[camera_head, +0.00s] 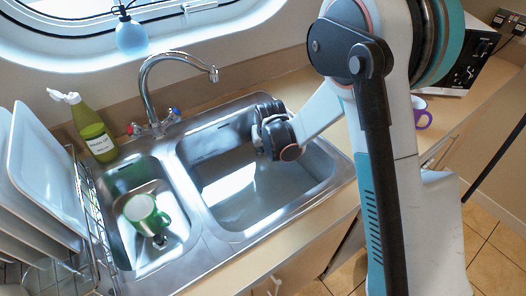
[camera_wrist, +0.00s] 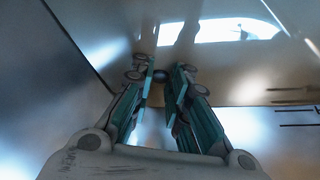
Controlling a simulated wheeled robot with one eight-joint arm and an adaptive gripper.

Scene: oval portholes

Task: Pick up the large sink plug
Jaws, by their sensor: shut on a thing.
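My gripper (camera_head: 268,132) is over the large right-hand basin of the steel sink (camera_head: 228,205) in the head view. In the wrist view, my gripper (camera_wrist: 161,76) has its two teal-padded fingers closed in, with a narrow gap between them. A small dark rounded thing, which I take to be the large sink plug (camera_wrist: 160,75), sits between the fingertips. The fingers cover most of it. I cannot make out the plug in the head view, where my gripper and arm hide it. The basin's shiny walls and floor surround the fingers in the wrist view.
A green mug (camera_head: 146,214) is in the small left basin. The tap (camera_head: 160,75) arches behind the sink. A green soap bottle (camera_head: 92,130) and a rack of white plates (camera_head: 45,165) stand to the left. A purple-handled mug (camera_head: 421,115) is on the counter to the right.

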